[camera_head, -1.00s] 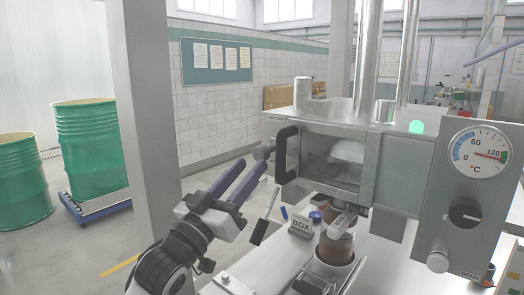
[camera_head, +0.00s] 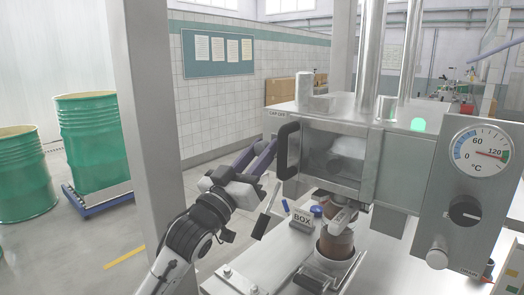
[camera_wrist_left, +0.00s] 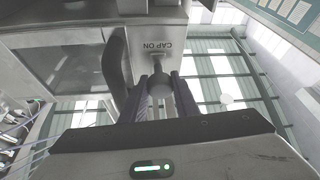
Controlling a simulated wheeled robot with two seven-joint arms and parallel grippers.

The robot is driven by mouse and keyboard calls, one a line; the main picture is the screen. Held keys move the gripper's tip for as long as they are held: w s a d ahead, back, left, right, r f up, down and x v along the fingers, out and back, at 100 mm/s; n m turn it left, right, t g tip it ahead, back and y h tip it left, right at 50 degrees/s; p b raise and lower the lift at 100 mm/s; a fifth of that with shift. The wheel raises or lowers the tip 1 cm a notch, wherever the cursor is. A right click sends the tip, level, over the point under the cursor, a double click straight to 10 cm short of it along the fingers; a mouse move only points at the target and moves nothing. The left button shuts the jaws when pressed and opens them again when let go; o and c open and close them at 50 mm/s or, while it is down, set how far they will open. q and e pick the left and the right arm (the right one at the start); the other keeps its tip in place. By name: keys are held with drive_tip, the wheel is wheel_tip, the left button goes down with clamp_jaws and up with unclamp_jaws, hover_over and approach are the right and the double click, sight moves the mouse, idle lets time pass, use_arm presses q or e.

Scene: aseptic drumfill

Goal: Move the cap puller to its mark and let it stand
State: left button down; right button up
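The cap puller, as far as I can tell, is the grey round knob (camera_wrist_left: 160,86) on a short stem at the machine's side panel, beside a "CAP ON" label in the left wrist view. My left gripper (camera_wrist_left: 160,98) has its two dark fingers on either side of the knob, apart, with the knob between them. Whether they touch it is not clear. In the head view the left gripper (camera_head: 261,153) reaches to the machine's left side, and the knob is hidden by the fingers there. A "CAP OFF" label (camera_head: 277,114) shows above. My right gripper is out of view.
A black door handle (camera_head: 287,150) stands close to the left fingers on the machine (camera_head: 385,165). A dark-gripped lever (camera_head: 262,223) hangs below. A grey post (camera_head: 150,120) is left of the arm.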

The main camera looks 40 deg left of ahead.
sight(262, 142)
use_arm(q)
drive_tip(key=shift+r+p, duration=2.3)
drive_tip(key=shift+r, duration=0.25)
drive_tip(key=shift+f, duration=0.15)
drive_tip(key=c, duration=1.7)
unclamp_jaws()
drive_tip(key=shift+o, duration=0.2)
drive_tip(key=b+v, duration=0.2)
drive_tip(key=v, duration=0.8)
drive_tip(key=shift+s+b, duration=0.15)
drive_tip(key=shift+b, duration=0.25)
drive_tip(key=shift+f, duration=0.1)
